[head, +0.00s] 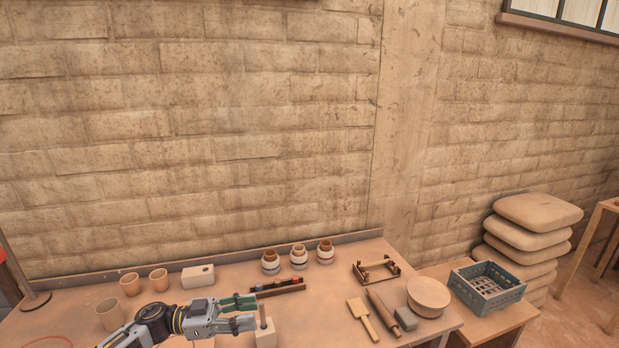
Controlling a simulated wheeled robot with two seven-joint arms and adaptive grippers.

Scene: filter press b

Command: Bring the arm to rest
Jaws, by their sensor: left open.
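My left arm comes in from the lower left over the workbench (318,328). Its gripper (256,312) is open, with its fingers pointing right. A light block with an upright peg (265,337) stands at the fingertips. I cannot tell whether the fingers touch the peg. Nothing is visibly held between the fingers. My right gripper is not in view.
Clay cups (130,284), a pale block (198,276), small jars (298,257) and a dark rack (281,288) stand behind the gripper. A wooden paddle (362,318), rolling pin (383,312) and round disc (428,295) lie right. A crate (487,287) is beyond.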

